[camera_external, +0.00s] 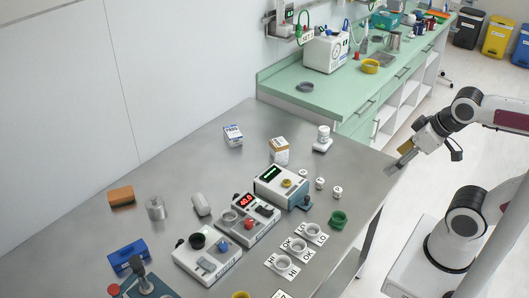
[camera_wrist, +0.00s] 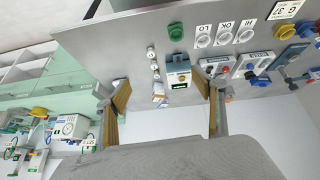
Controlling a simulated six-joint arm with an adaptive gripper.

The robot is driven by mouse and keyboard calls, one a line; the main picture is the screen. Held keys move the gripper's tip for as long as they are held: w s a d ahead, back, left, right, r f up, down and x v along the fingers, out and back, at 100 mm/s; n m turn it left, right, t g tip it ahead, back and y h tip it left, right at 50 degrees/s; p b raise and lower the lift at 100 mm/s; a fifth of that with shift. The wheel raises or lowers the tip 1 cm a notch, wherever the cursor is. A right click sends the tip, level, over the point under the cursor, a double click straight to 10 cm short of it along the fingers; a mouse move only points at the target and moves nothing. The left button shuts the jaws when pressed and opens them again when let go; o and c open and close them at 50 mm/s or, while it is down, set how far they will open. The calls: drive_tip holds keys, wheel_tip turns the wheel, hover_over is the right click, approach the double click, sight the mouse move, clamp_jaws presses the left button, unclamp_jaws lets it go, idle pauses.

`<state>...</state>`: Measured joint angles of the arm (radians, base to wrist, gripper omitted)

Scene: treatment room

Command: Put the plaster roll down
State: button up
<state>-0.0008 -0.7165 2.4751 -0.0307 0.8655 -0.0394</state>
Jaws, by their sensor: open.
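My gripper (camera_external: 396,166) is at the right edge of the grey table (camera_external: 240,150), above it or just off it. Its two fingers stand wide apart in the wrist view (camera_wrist: 166,108), with nothing held between them. I cannot tell for sure which thing is the plaster roll. White ring-like pieces sit on the cards marked HI (camera_external: 283,263), OK (camera_external: 299,246) and LO (camera_external: 314,230), well away from my gripper. A white rounded piece (camera_external: 201,204) lies further left on the table.
Boxed instruments (camera_external: 281,186) stand mid-table, with a green cup (camera_external: 338,219) near the front edge. A white bottle (camera_external: 323,134) and an orange-white box (camera_external: 279,151) stand behind. A green counter (camera_external: 290,88) adjoins the back. The table's far left is mostly clear.

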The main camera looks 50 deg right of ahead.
drive_tip(key=shift+s+a+f+m, duration=0.15)
drive_tip(key=shift+s+f, duration=0.1)
drive_tip(key=shift+s, duration=0.2)
drive_tip(key=shift+s+a+f+m, duration=0.15)
drive_tip(key=shift+s+f, duration=0.05)
drive_tip(key=shift+s, duration=0.2)
drive_tip(key=shift+o, duration=0.6)
